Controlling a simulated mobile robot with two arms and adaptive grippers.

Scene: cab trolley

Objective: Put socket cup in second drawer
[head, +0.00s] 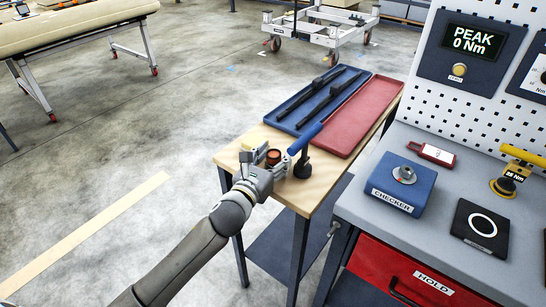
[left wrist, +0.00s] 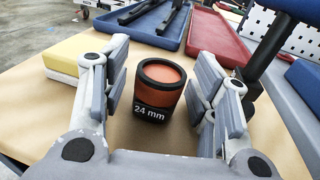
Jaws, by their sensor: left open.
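The socket cup (left wrist: 160,88) is a black cylinder with an orange band and an orange inside, marked 24 mm. It stands upright on the wooden table, and in the head view it shows as a small dark and orange cup (head: 273,156). My left gripper (head: 264,162) is open over the table. In the left wrist view its two fingers (left wrist: 158,92) stand on either side of the cup with gaps between. A red drawer front (head: 415,275) marked HOLD is at the lower right in the head view. My right gripper is not in view.
A blue-handled tool (head: 303,142) stands close right of the cup. A yellow and white block (left wrist: 72,56) lies to the left. Blue (head: 290,112) and red (head: 356,122) trays lie behind. The grey bench holds a checker box (head: 399,184) and a yellow tool (head: 510,178).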

